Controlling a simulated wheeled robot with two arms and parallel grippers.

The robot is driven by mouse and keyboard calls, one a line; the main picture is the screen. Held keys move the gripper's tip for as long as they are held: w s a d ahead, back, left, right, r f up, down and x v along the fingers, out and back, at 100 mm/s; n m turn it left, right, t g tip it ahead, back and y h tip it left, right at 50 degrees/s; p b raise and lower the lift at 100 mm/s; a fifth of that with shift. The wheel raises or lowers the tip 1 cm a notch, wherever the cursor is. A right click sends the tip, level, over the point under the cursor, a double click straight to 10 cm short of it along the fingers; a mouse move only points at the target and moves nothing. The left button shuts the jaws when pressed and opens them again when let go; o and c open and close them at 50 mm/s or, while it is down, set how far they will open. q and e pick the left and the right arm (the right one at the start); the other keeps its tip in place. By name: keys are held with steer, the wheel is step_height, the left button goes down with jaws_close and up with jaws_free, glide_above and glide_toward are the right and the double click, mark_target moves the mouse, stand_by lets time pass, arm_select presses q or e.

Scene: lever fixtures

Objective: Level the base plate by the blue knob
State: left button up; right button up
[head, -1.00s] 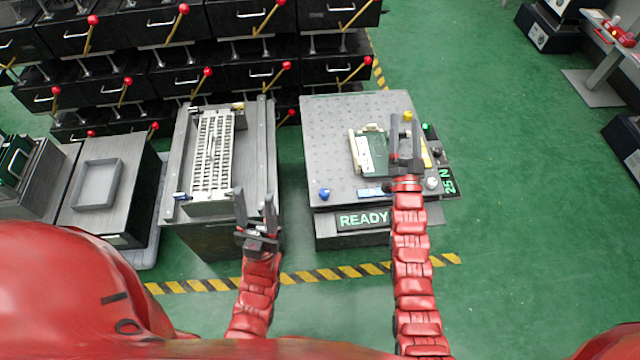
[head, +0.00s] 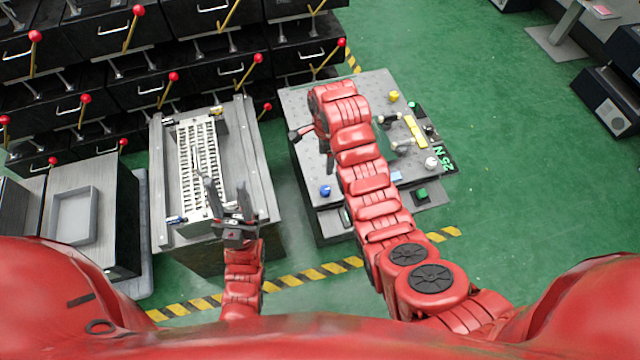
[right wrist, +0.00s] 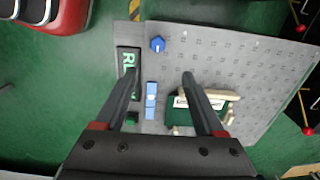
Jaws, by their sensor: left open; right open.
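The grey perforated base plate (head: 290,100) lies on the right-hand stand, partly covered by my right arm. The blue knob (head: 325,190) sits at its front left corner. In the right wrist view the blue knob (right wrist: 157,44) lies ahead of my right gripper (right wrist: 158,75), sideways between the two finger lines, and apart from them. The right gripper is open and empty above the plate; it also shows in the head view (head: 311,152). A blue and white strip (right wrist: 151,100) lies near the knob. My left gripper (head: 226,185) is open and empty by the left stand's front edge.
A green board with pale clamps (right wrist: 205,110) lies on the plate. A yellow knob (head: 394,96) and a white knob (head: 431,163) stand at other corners. A slatted white rack (head: 199,150) sits on the left stand. Drawers with red-tipped levers (head: 85,99) fill the back.

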steer(key=b, duration=0.3)
glide_toward(325, 189)
step_height(325, 189, down, 7)
steer(key=shift+f, duration=0.25)
steer(key=shift+f+b, duration=0.3)
steer(key=shift+f, duration=0.5)
jaws_close()
